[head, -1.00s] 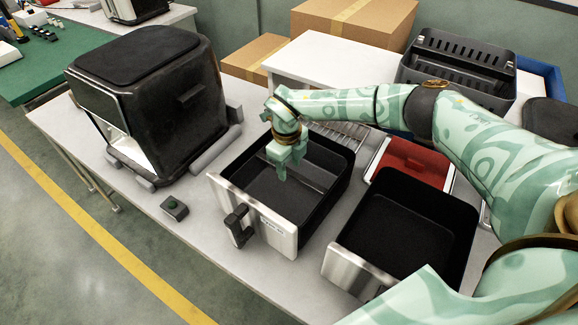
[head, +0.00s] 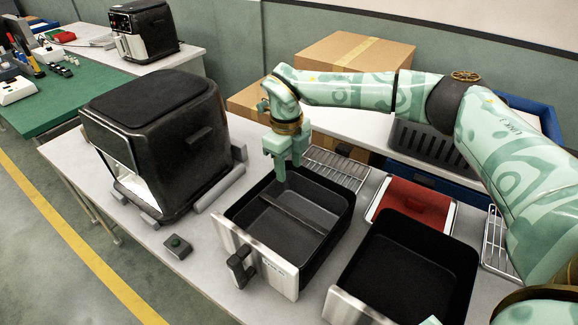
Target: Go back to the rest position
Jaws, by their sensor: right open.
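My right gripper (head: 288,168) points down over the back left edge of a black fryer drawer (head: 322,262) with a silver front and a black handle. The gripper is open and holds nothing that I can see. The drawer is empty apart from a divider across its inside. A second black drawer (head: 418,262) stands to its right and looks empty. The black fryer body (head: 160,140) stands at the left of the table, its front opening facing left.
A wire rack (head: 338,168) and a red-topped tray (head: 412,204) lie behind the drawers. Cardboard boxes (head: 352,55) and a dark slotted crate (head: 425,145) stand at the back.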

